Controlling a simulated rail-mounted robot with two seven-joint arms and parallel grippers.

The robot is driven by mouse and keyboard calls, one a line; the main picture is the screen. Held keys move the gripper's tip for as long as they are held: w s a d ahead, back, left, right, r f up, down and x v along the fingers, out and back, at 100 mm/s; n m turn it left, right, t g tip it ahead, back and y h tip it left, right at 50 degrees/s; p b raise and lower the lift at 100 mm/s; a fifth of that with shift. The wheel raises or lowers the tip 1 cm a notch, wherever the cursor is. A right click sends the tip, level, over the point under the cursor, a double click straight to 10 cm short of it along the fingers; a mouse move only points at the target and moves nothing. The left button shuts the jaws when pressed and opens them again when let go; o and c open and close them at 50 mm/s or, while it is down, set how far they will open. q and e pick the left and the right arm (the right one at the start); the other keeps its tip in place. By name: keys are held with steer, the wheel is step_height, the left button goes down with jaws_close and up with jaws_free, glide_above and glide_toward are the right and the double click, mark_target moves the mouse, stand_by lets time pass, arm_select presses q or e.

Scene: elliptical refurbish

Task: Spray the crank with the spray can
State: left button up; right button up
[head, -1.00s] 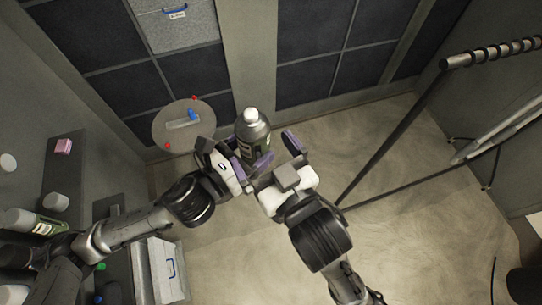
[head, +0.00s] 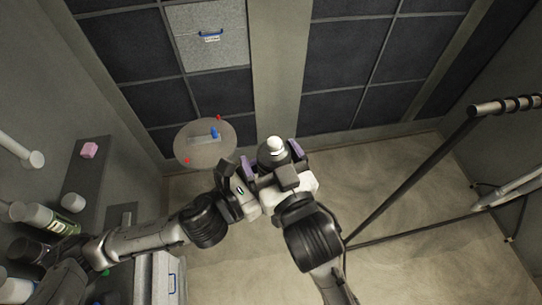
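The spray can (head: 274,151) is a dark can with a white top, upright just right of the round table. My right gripper (head: 273,158) reaches it from the near side, its purple-padded fingers on either side of the can with the gap still wide. The near part of the can is hidden behind the gripper. My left gripper (head: 236,178) is close to the can's left side, beside the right gripper; its fingers overlap and are hard to make out. I cannot pick out the crank with certainty.
The round table (head: 187,148) holds a pale bar with a blue part (head: 214,132) and small red pieces. A black pole frame (head: 408,180) stands on the right. A shelf (head: 92,180) with a pink block (head: 90,150) is on the left. The floor between is clear.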

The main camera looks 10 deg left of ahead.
steer(key=shift+s+a, duration=0.1)
steer(key=c, duration=0.9)
arm_select(q)
steer(key=o, duration=0.6)
arm_select(e)
steer(key=shift+c, duration=0.5)
arm_select(q)
steer(key=o, duration=0.5)
